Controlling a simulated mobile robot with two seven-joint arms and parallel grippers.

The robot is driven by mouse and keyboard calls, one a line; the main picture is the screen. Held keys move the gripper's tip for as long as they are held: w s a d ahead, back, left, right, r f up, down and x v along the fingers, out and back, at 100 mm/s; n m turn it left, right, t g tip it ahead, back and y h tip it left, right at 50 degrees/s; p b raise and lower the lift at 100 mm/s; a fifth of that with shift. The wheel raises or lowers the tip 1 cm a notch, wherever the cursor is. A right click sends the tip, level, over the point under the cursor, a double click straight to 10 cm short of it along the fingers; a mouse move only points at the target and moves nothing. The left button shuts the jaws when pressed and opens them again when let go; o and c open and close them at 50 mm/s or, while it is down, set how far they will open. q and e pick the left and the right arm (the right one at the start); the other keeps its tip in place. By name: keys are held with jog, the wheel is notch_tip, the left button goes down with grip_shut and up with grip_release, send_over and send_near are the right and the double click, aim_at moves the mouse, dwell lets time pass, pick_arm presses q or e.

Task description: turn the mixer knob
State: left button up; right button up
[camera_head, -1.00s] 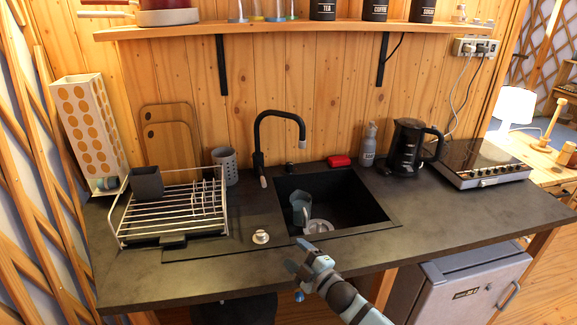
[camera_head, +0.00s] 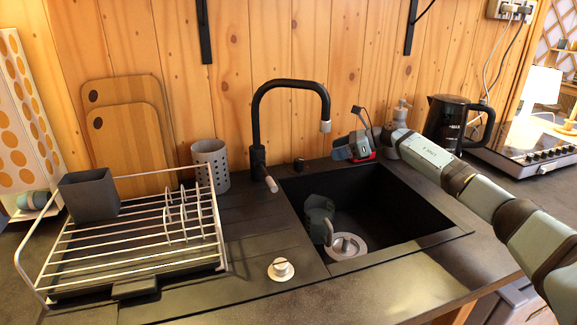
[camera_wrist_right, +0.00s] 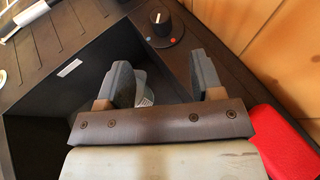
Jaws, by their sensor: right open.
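The mixer knob (camera_head: 299,164) is a small black dial on the sink's back edge, just right of the black tap (camera_head: 258,160). In the right wrist view the knob (camera_wrist_right: 161,22) shows a white pointer line, with a red and a blue dot beside it. My right gripper (camera_head: 338,149) is over the back right of the sink, to the right of the knob and apart from it. In the wrist view its two fingers (camera_wrist_right: 163,75) are spread with nothing between them, and the knob is beyond the fingertips. My left gripper is not in view.
The black sink (camera_head: 400,215) holds a dark grey-blue mug (camera_head: 319,212). A red item (camera_wrist_right: 285,145) lies close beside my right gripper. A soap bottle (camera_head: 401,115) and black kettle (camera_head: 447,122) stand right. A dish rack (camera_head: 140,240) and holed grey cup (camera_head: 211,165) are left.

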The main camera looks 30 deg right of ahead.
aim_at(300, 159)
jog(key=x, duration=1.3)
jog(key=shift+w+f, duration=0.1)
jog(key=shift+w, duration=0.05)
jog(key=c, duration=0.9)
